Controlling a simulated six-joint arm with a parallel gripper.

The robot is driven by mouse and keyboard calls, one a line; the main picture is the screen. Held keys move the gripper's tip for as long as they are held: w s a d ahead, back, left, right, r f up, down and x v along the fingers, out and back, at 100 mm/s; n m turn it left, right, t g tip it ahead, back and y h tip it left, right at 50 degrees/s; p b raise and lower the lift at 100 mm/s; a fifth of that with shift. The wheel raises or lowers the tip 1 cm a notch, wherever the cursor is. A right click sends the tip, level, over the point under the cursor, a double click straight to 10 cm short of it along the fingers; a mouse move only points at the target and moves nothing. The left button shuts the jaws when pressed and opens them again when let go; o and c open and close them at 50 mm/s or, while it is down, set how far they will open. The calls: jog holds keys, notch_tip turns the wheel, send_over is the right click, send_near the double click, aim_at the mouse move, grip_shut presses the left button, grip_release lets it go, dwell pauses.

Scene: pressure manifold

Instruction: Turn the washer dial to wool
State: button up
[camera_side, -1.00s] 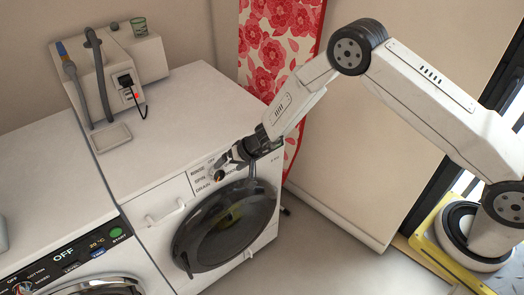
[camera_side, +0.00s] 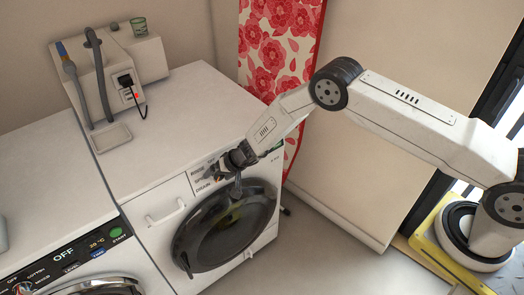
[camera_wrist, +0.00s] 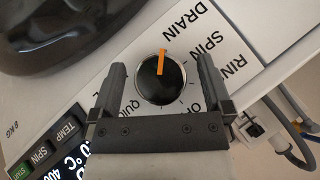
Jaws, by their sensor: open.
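The washer dial (camera_wrist: 150,88) is a round black knob with an orange pointer line, on the white panel of the right-hand washer (camera_side: 150,165). In the wrist view the pointer points up in the picture, toward the DRAIN lettering. DRAIN, SPIN, part of RINSE, OFF and part of QUICK show around the dial. I see no wool label; part of the ring is hidden by my gripper. My gripper (camera_wrist: 161,72) is open, with one finger on each side of the dial. Whether the fingers touch it, I cannot tell. In the side view, my gripper (camera_side: 228,166) covers the dial.
The dark round washer door (camera_side: 225,228) lies just below the panel. A second washer (camera_side: 50,185) with a lit OFF display stands to the left. A white box with hoses (camera_side: 125,70) sits on top at the back. A patterned ironing board (camera_side: 280,45) stands behind.

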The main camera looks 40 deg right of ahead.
jog(key=c, duration=1.2)
jog(key=shift+c, duration=0.2)
jog(key=shift+y, duration=0.3)
jog(key=m+t+y, duration=0.1)
jog(key=m+y, duration=0.1)
jog(key=y, duration=0.1)
jog(key=shift+d+m, duration=0.1)
jog(key=shift+m, duration=0.3)
jog(key=m+t+y, duration=0.2)
jog(key=m+y, duration=0.1)
jog(key=shift+f+m+t+y, duration=0.1)
jog(key=shift+m+t+y, duration=0.2)
jog(key=m+t, duration=0.2)
jog(key=m+t+y, duration=0.1)
jog(key=m+t, duration=0.2)
jog(key=shift+m+y, duration=0.3)
jog(key=m+t+h, duration=0.1)
jog(key=m+t, duration=0.1)
jog(key=m, duration=0.1)
jog(key=m+t, duration=0.3)
jog(key=shift+h, duration=0.4)
jog(key=shift+m, duration=0.4)
